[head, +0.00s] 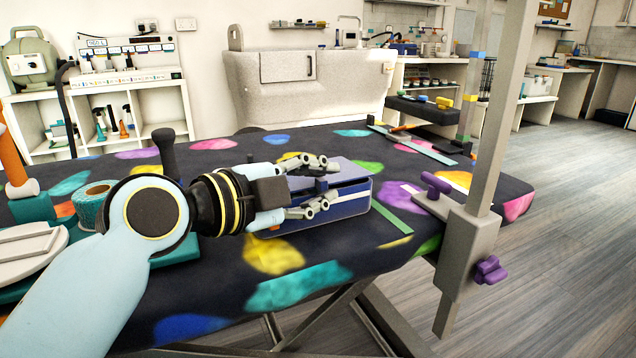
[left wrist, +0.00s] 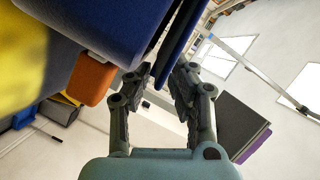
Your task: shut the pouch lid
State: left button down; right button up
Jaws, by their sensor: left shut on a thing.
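The blue pouch (head: 350,205) lies on the spotted table, partly hidden behind my left gripper. Its lid (head: 345,170) is the upper panel, with a dark gap between it and the body along the front, so it stands slightly raised. My left gripper (head: 322,186) reaches it from the left, with one finger above the other. In the left wrist view the pouch body (left wrist: 105,25) fills the upper left. The thin blue lid (left wrist: 180,38) runs between the fingertips of my left gripper (left wrist: 163,74), which is shut on it. My right gripper is out of view.
The padded table (head: 275,255) has colourful spots and is clear in front of the pouch. A grey upright post with a clamp (head: 470,235) and purple knobs stands at its right edge. A teal roll (head: 92,205) is at the left. A ruler (head: 415,143) lies at the far right.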

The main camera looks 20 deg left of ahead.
pick_arm(q)
jog(key=shift+f, duration=0.2)
jog(key=c, duration=1.3)
grip_release()
jog(key=shift+r, duration=0.15)
jog(key=v, duration=1.1)
jog(key=shift+a, duration=0.1)
jog(key=shift+s+a, duration=0.15)
jog(key=shift+s, duration=0.3)
jog(key=shift+c, duration=0.2)
